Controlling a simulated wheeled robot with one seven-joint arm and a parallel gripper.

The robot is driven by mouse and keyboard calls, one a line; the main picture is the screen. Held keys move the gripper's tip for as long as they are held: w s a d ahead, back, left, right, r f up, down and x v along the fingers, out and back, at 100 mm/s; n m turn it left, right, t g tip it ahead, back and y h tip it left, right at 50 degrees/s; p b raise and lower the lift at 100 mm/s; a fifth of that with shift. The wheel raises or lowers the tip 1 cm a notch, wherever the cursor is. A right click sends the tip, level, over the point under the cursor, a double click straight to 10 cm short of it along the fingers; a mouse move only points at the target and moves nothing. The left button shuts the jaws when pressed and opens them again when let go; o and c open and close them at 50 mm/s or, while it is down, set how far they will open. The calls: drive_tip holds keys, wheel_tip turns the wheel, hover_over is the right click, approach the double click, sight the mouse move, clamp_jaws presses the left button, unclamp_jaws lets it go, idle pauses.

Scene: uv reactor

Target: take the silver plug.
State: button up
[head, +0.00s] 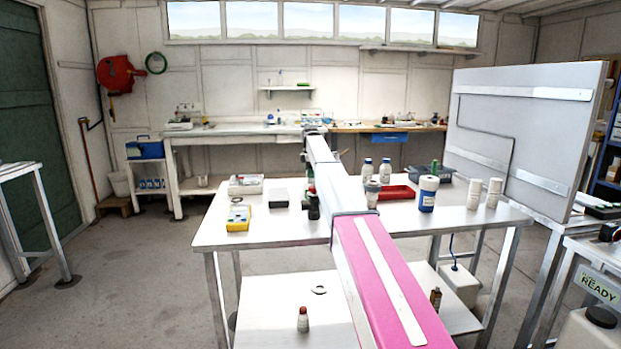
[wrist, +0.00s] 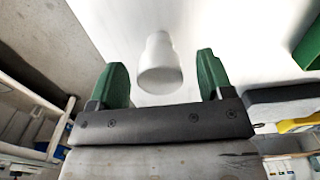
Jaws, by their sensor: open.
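A smooth pale grey-white cylinder (wrist: 160,65) with a narrower far end shows in the wrist view, over a bright pale surface. It may be the silver plug, but I cannot tell for sure. My gripper (wrist: 163,74) has two green fingers spread apart, with the cylinder showing in the gap between them. There is clear room on both sides, and neither finger appears to touch it. How far it lies ahead of the fingertips is hard to tell. In the head view my arm hides most of the gripper, and I cannot make out a silver plug there.
A large grey panel (head: 530,125) stands at the right. Floor at the left is free.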

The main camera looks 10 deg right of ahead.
drive_tip(key=c, duration=1)
drive_tip(key=shift+r, duration=0.1)
